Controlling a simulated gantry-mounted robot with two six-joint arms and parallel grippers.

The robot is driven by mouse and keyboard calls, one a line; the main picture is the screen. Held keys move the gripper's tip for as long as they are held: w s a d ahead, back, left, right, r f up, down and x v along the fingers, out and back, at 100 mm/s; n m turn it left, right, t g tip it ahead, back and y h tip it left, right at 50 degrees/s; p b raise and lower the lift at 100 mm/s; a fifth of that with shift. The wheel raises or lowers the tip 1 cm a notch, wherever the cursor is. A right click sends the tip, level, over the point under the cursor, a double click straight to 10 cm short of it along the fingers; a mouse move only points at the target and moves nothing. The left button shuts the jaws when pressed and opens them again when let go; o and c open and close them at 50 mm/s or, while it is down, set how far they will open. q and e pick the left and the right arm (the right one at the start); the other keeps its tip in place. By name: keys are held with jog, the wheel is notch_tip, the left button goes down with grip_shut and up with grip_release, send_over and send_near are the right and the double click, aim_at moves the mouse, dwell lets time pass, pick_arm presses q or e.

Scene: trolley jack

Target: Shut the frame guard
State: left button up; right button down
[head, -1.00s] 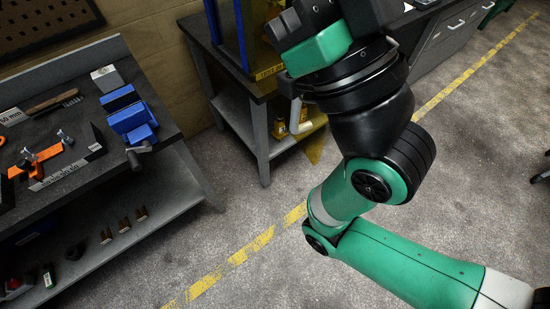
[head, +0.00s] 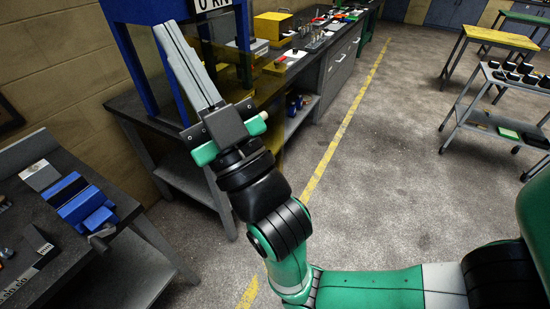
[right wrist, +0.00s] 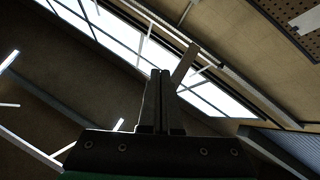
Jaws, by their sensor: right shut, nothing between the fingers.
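The blue press frame (head: 127,52) stands on a dark bench at the upper left of the head view. Its display at the top reads "0 kN". A see-through yellow panel, seemingly the frame guard (head: 270,135), shows at the frame's right side, partly hidden behind my right arm. It seems to stand out from the frame, but its exact angle is hard to tell. My right gripper (head: 166,32) points upward in front of the frame, its long grey fingers together and empty. The same fingers (right wrist: 160,80) show closed in the right wrist view. My left gripper is out of view.
A bench with a blue vise (head: 85,203) is at the lower left. A yellow box (head: 272,25) and tools lie on the bench beyond the press. A trolley (head: 500,110) stands at the right. The floor between is clear.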

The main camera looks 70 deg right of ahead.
jog(key=s+d+f+n+g+p, duration=0.1)
jog(key=d+f+n+g+p, duration=0.25)
jog(key=f, duration=0.55)
jog(key=s+d+f+n+g+p, duration=0.1)
jog(key=d+f+n+p, duration=0.1)
jog(key=f+n+p, duration=0.5)
pick_arm(q)
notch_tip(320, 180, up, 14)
jog(key=p, duration=0.2)
jog(key=shift+p, duration=0.3)
pick_arm(e)
jog(key=s+d+f+n+g+y, duration=0.1)
jog(key=s+f+g, duration=0.1)
jog(key=s+f, duration=0.3)
jog(key=s+d+f+n+g, duration=0.1)
jog(key=s+f+n+g, duration=0.1)
jog(key=s+f, duration=0.3)
notch_tip(320, 180, down, 5)
jog(key=shift+r+g+y, duration=0.1)
jog(key=shift+g+y, duration=0.3)
jog(key=shift+g, duration=0.05)
